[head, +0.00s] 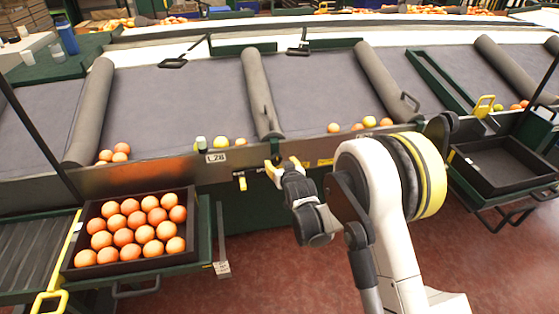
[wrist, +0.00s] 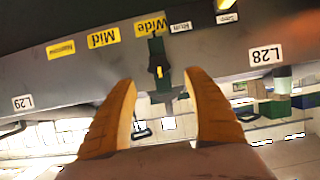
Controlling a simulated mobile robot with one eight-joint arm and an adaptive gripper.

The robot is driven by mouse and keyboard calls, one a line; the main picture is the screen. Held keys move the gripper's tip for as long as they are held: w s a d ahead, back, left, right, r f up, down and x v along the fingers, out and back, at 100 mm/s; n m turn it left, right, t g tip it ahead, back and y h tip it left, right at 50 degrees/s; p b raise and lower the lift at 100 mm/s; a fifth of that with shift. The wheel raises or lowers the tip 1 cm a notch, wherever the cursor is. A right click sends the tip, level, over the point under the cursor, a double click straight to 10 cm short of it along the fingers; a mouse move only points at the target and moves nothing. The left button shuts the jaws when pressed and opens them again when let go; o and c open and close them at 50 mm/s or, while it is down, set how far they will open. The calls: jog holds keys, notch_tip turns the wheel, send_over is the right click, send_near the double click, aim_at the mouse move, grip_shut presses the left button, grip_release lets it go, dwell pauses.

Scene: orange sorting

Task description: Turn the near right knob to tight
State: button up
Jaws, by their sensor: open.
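My gripper (head: 281,166) reaches the metal front rail of the sorting table, right of the L28 label. In the wrist view my gripper's two yellow fingers (wrist: 161,82) are apart with nothing between them. A dark knob (wrist: 158,68) with a yellow mark sits on the rail just beyond the fingertips, roughly centred between them; I see no contact.
A black crate of oranges (head: 90,208) stands left of my arm, and an emptier black crate (head: 464,150) stands at the right. Several fruits lie along the table's lower edge. Red floor is open in front.

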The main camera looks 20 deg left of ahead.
aim_at(277, 159)
jog(key=b+x, duration=0.2)
jog(key=x, duration=0.5)
jog(key=shift+c, duration=0.2)
jog(key=c, duration=1.2)
